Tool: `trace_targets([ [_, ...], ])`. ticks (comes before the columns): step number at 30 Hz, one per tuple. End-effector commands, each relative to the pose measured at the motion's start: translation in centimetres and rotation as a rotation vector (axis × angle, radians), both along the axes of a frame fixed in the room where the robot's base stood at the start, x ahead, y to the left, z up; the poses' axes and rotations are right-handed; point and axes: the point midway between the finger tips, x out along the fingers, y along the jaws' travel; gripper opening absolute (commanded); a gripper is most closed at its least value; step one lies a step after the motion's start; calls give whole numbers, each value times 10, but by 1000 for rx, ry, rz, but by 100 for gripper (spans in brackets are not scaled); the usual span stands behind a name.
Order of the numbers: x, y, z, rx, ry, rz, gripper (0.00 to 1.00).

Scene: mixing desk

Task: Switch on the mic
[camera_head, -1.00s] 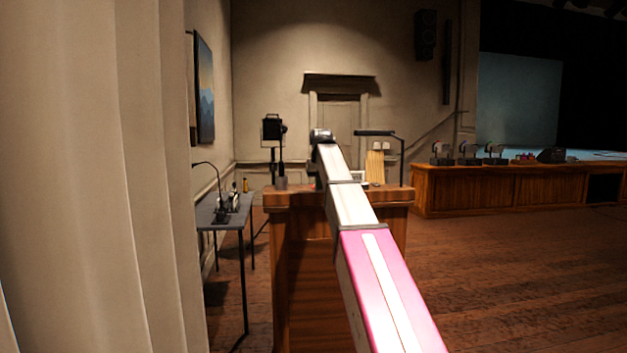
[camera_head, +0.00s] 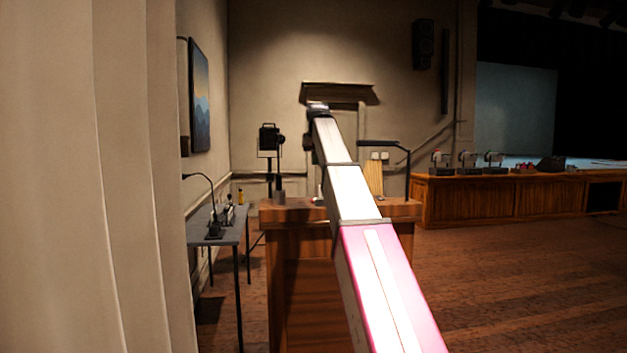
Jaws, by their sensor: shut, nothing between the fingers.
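A thin gooseneck microphone (camera_head: 208,187) stands on the grey side table (camera_head: 231,236) at the left. Its dark base sits near the table's front, and its neck bends over to the left. Any switch on it is too small to make out. My arm reaches from the lower right up and away, over the wooden desk, with its dark far joint in front of the doorway. My gripper's fingers do not show; the arm hides what is behind it. The arm is well to the right of the microphone.
A wooden desk (camera_head: 290,212) stands in the middle, with a desk lamp (camera_head: 380,143) on its right side. A pale curtain or column (camera_head: 90,180) fills the left. A stage (camera_head: 500,198) is at right. Open floor (camera_head: 500,285) lies in front of it.

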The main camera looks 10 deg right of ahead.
Motion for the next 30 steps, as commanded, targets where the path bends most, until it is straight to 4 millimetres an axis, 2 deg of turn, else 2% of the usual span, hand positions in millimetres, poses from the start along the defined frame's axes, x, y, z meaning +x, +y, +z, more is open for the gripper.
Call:
trace_targets([
  [19,32,0,-106,0,1,0,0],
  [24,34,0,-122,0,0,1,0],
  [30,36,0,-130,-1,-1,2,0],
])
